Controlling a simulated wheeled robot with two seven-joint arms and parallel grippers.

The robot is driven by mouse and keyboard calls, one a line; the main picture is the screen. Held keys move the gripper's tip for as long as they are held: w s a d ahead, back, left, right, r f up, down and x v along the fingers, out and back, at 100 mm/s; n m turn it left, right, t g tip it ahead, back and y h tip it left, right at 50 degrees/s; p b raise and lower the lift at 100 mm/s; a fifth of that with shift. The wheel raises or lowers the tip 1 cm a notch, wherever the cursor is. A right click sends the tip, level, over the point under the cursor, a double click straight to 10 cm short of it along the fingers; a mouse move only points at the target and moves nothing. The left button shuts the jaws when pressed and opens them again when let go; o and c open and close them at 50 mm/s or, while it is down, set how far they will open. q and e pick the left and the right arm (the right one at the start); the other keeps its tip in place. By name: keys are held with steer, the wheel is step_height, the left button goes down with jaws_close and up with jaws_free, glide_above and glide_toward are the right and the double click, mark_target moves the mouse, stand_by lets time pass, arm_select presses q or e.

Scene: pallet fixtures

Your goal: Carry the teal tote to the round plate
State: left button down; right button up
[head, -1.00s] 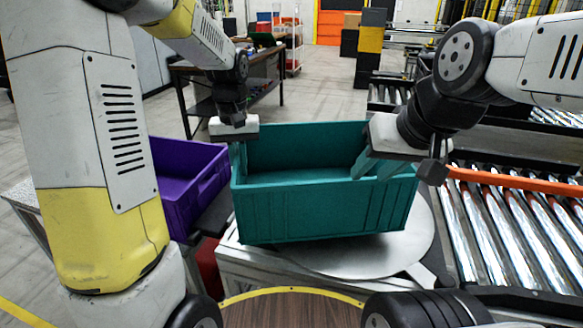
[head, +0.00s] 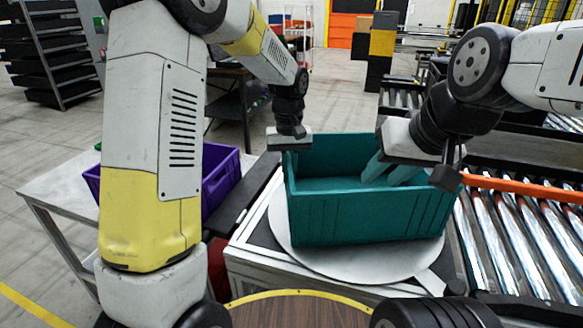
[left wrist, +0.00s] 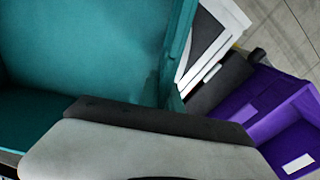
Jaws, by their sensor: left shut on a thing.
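The teal tote (head: 365,218) is upright and looks empty, over the middle of the round plate (head: 300,258). I cannot tell if its base touches the plate or hangs just above it. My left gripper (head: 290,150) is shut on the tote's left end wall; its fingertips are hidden. The left wrist view shows the tote's inside (left wrist: 85,50) close by. My right gripper (head: 393,170) is at the tote's right end, with finger-like teal parts reaching down inside the wall. Whether it grips the wall is unclear.
A purple tote (head: 222,178) stands on a side table (head: 62,192) at the left and also shows in the left wrist view (left wrist: 285,112). A roller conveyor (head: 510,235) with an orange rail (head: 520,186) runs close along the right. Shelving stands at the far left.

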arm_select(q)
steer(key=shift+f, duration=0.4)
steer(key=c, duration=1.6)
jaws_free()
steer(key=shift+o, duration=0.2)
